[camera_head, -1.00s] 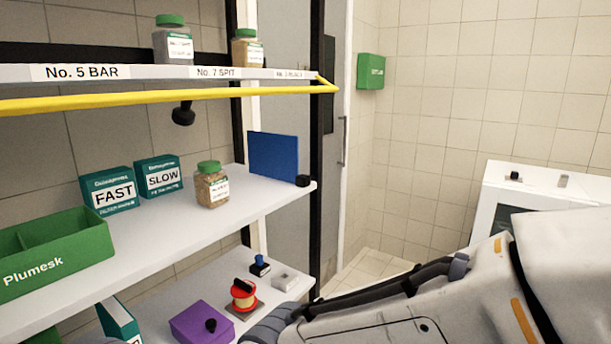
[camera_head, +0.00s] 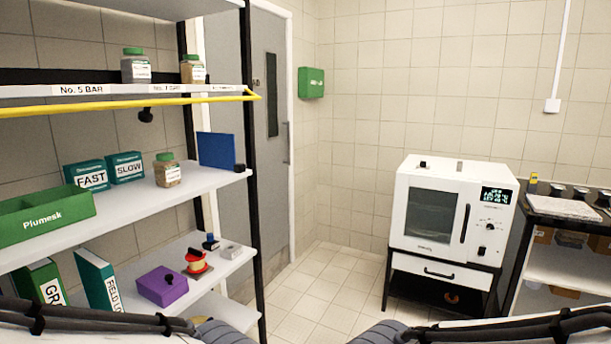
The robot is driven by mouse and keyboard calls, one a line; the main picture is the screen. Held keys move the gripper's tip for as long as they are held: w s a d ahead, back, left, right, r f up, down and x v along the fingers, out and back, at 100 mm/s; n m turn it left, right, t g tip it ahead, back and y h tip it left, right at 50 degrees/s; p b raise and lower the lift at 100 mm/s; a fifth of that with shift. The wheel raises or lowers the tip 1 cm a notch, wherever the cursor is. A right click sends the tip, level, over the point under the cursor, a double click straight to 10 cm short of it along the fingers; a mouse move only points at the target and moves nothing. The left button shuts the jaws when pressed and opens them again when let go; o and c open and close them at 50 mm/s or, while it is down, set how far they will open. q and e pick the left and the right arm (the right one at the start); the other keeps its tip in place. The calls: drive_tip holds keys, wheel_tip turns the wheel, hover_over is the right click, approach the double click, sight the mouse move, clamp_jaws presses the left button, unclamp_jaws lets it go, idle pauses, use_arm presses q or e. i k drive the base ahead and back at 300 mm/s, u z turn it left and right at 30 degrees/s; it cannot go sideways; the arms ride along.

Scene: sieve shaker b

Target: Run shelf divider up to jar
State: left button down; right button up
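The blue upright panel (camera_head: 217,150), which looks like the shelf divider, stands at the right end of the middle shelf (camera_head: 205,183). A small black block or knob (camera_head: 240,168) is at its lower right. A jar (camera_head: 167,171) with a green lid and tan contents stands on the same shelf, left of the panel, with a gap between them. Two more green-lidded jars (camera_head: 136,66) (camera_head: 193,70) stand on the top shelf. Parts of both my arms show along the bottom edge, but neither gripper's fingers are in view.
Teal FAST and SLOW boxes (camera_head: 86,176) (camera_head: 125,167) and a green Plumesk bin (camera_head: 45,215) stand left of the jar. A yellow bar (camera_head: 130,107) runs along the top shelf front. Below are a purple box (camera_head: 162,287) and binders. A white oven (camera_head: 450,215) stands right, beyond open floor.

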sight(215, 150)
drive_tip(key=z, duration=0.8)
drive_tip(key=i, duration=1.05)
drive_tip(key=u, duration=1)
drive_tip(key=i, duration=0.95)
drive_tip(key=u, duration=0.65)
